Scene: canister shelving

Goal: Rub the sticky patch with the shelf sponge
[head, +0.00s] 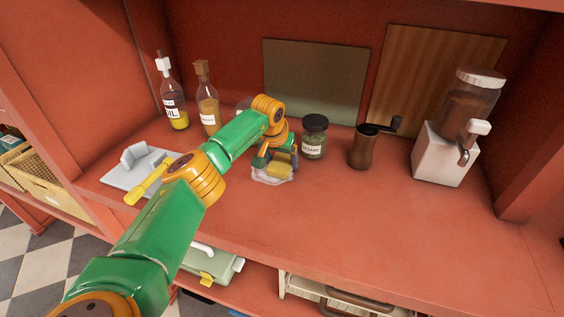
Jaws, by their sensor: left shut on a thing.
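The sticky patch (268,180) is a pale, glossy smear on the red shelf, near its middle. My left arm hides part of the shelf to the left. My right gripper is not in view.
An oregano jar (313,140) stands close right of my gripper, then a pepper grinder (363,150) and a dispenser (446,150). Two bottles, oil (178,112) and a brown one (208,112), stand behind left. A grey holder (128,178) is at left. The front right shelf is clear.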

